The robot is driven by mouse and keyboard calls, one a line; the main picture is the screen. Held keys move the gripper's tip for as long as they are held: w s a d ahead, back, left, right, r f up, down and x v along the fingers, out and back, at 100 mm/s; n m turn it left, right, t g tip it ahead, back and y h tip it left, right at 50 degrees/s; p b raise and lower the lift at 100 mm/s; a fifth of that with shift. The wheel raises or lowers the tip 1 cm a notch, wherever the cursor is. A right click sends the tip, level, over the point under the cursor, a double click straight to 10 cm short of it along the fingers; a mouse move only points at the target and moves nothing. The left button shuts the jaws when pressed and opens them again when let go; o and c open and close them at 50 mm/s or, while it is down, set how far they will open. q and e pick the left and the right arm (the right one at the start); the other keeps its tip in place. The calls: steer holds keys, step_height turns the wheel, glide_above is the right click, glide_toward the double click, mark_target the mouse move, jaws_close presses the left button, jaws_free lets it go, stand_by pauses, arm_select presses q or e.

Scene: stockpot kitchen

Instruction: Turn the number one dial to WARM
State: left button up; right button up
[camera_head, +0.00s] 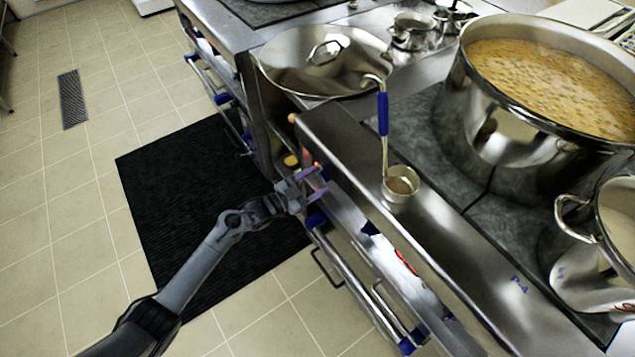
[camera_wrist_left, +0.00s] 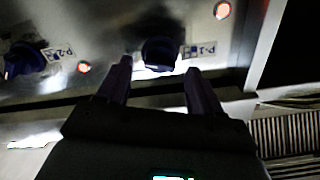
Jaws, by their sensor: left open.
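My left gripper (camera_head: 313,183) is at the front panel of the stove in the head view, its arm coming from the lower left. In the left wrist view the left gripper (camera_wrist_left: 159,67) is open, with one finger on each side of a dark dial (camera_wrist_left: 158,50). The label beside this dial reads P-1. I cannot tell whether the fingers touch it, and its pointer and setting marks are too dark to read. A second dark dial (camera_wrist_left: 24,58), labelled P-2, is further left. The P-1 dial is not clear in the head view. My right gripper is not in view.
Red lights (camera_wrist_left: 222,10) glow on the panel. A rail (camera_head: 345,275) runs below the panel front. The floor beside a black mat (camera_head: 180,170) is clear.

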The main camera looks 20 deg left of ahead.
arm_select(q)
steer(key=shift+w+d, duration=0.4)
steer(key=shift+w, duration=0.15)
steer(key=c, duration=1.1)
steer(key=shift+o, duration=0.2)
